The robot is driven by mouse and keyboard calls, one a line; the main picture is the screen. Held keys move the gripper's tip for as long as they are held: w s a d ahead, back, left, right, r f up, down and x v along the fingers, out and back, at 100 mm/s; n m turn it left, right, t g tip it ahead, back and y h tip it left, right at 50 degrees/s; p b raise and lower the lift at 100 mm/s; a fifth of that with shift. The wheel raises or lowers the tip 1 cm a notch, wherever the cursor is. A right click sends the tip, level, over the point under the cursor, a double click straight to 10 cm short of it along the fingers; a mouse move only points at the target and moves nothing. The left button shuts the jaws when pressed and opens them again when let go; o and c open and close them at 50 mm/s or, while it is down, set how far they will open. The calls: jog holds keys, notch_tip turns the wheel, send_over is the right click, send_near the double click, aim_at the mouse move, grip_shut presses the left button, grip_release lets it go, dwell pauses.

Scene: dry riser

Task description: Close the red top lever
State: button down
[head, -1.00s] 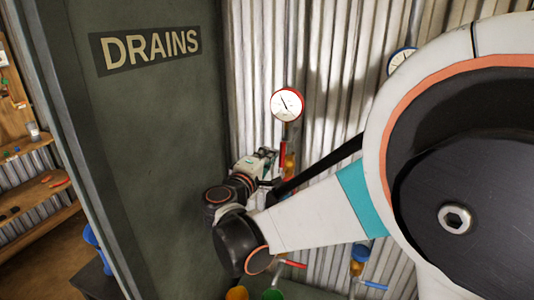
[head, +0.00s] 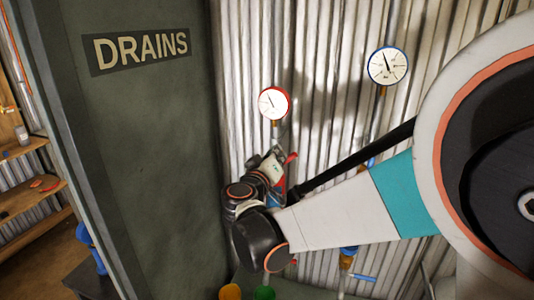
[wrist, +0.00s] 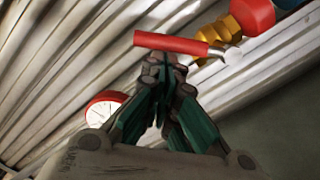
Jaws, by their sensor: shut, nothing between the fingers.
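The red top lever (wrist: 180,43) shows in the wrist view as a red bar, joined at its right end to a silver stem beside a brass valve body (wrist: 218,32). My gripper (wrist: 165,66) is shut and empty, with its fingertips just at the lever's lower edge; I cannot tell whether they touch it. In the head view the red lever (head: 291,158) slants up to the right, below the red-rimmed gauge (head: 273,103). My wrist hides most of the valve there, and the fingertips are hard to make out.
A dark green panel marked DRAINS (head: 138,48) stands close to the left of my arm. A blue-rimmed gauge (head: 388,65) is on the corrugated wall to the right. Orange (head: 230,292) and green (head: 264,293) containers are below my arm.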

jog(key=d+f+m+b, duration=0.1)
jog(key=d+f+m, duration=0.1)
jog(key=m, duration=0.1)
jog(key=s+d+f+m+b, duration=0.1)
jog(key=m, duration=0.2)
jog(key=shift+s+d+f+y, duration=0.2)
jog(key=shift+d+f+y, duration=0.1)
jog(key=shift+d+f, duration=0.05)
jog(key=shift+d+b, duration=0.1)
jog(key=shift+b, duration=0.2)
dwell(0.4)
